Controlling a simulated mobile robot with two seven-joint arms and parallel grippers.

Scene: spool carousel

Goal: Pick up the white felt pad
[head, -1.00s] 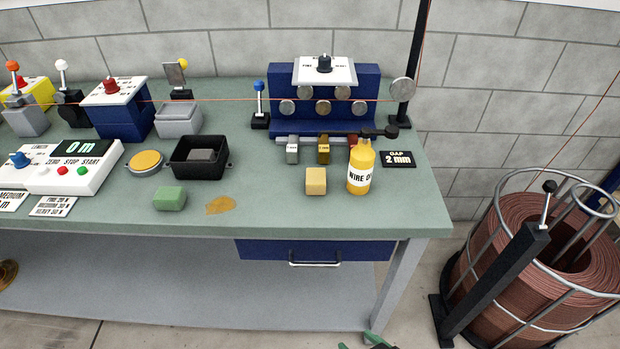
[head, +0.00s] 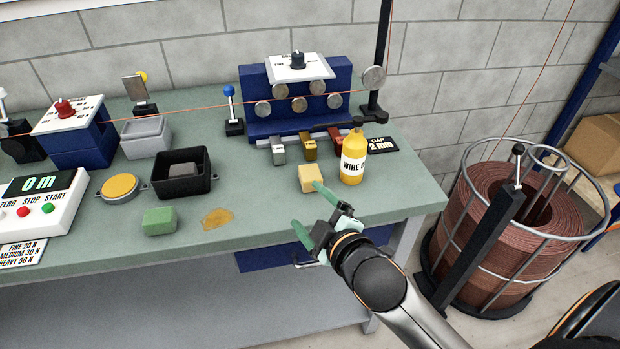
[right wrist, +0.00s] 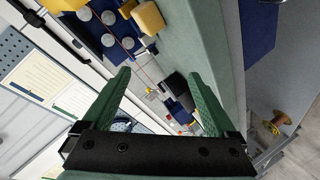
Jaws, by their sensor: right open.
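I see no plainly white pad. A cream-yellow block (head: 312,178) lies near the front of the bench, just left of the yellow wire oil bottle (head: 353,157). A green block (head: 160,221) lies further left. My right gripper (head: 312,214) has green fingers. It is open and empty at the bench's front edge, with one fingertip close to the cream block in the picture; I cannot tell if they touch. In the right wrist view the open fingers (right wrist: 157,76) have nothing between them close up. My left gripper is not in view.
A black tray (head: 208,181) with a grey piece inside, a round yellow-topped tin (head: 119,187) and an amber patch (head: 217,218) are on the bench. Small metal blocks (head: 310,147) stand behind the cream block. A wire coil in a cage (head: 490,240) stands right.

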